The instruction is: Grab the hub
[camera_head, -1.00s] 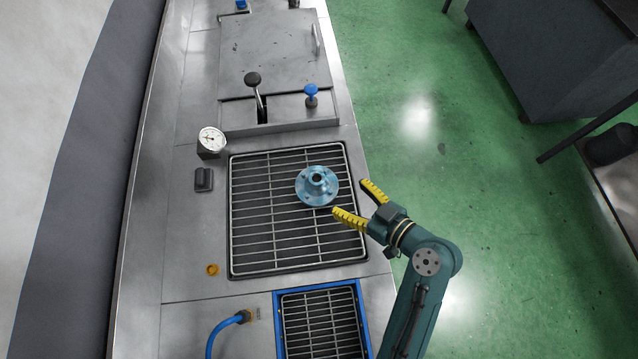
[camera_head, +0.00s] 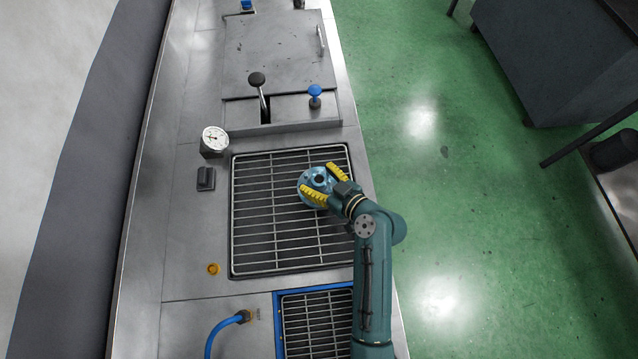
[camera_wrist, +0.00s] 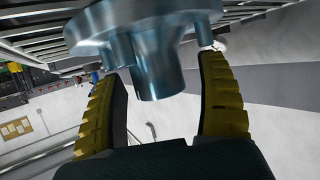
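The hub (camera_head: 319,176) is a light-blue metal flange with a round centre boss. It sits on the larger wire grate (camera_head: 262,225) in the head view, partly covered by my gripper. My gripper (camera_head: 325,181) has its yellow fingers open, one on each side of the hub. In the wrist view the hub (camera_wrist: 150,45) fills the upper middle, its boss pointing between the fingers. My gripper (camera_wrist: 165,90) shows a gap between each finger and the boss there. I cannot tell whether a fingertip touches the flange.
A gauge (camera_head: 214,140), a dark knob block (camera_head: 206,179), a black-knobbed lever (camera_head: 258,82) and a blue-knobbed valve (camera_head: 315,95) stand around the grate. A blue-framed grate (camera_head: 280,312) and a blue hose (camera_head: 217,333) lie in front. The left part of the larger grate is clear.

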